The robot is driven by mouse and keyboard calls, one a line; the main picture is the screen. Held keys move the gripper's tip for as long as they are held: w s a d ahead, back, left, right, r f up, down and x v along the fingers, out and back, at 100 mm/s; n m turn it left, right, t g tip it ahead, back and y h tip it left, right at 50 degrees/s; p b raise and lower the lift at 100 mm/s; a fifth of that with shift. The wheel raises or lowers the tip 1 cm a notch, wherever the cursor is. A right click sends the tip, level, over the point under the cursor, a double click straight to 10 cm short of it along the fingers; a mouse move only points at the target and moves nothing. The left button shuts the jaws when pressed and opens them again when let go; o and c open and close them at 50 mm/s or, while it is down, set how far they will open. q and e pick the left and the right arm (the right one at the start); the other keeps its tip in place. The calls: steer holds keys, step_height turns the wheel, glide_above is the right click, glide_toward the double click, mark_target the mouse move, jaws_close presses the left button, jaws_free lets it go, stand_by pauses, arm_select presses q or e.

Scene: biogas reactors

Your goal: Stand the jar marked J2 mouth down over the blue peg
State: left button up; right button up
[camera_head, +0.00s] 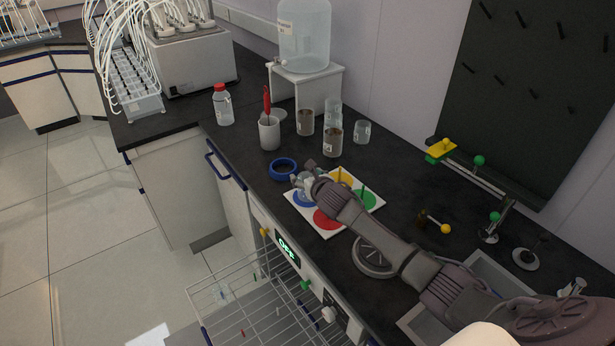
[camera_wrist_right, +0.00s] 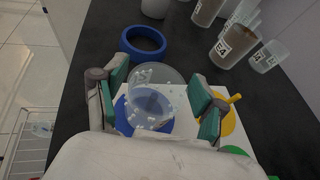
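A clear jar (camera_wrist_right: 157,82) is between the fingers of my right gripper (camera_wrist_right: 157,98) in the right wrist view. It is over the blue disc (camera_wrist_right: 126,113) of the white board, and blue shows through its wall. Its marking is too small to read surely, and I cannot tell which end is its mouth. The gripper's pads flank the jar with gaps beside its lower part. In the head view the right gripper (camera_head: 305,180) is over the blue disc (camera_head: 299,197), hiding most of the jar. The blue peg is not clearly distinct. My left gripper is not in view.
The white board (camera_head: 338,228) also has red (camera_head: 324,217), green and yellow discs, with yellow and green pegs. A blue ring (camera_head: 283,169) lies behind it. Several jars (camera_head: 333,142) and a white cup (camera_head: 269,133) with a red tool stand farther back. A wire rack (camera_head: 240,300) is in front below.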

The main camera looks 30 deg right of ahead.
steer(key=shift+o, duration=1.3)
steer(key=shift+s, duration=0.15)
steer(key=v, duration=1.1)
steer(key=shift+s+r, duration=0.2)
steer(key=shift+s, duration=0.15)
steer(key=shift+a, duration=0.1)
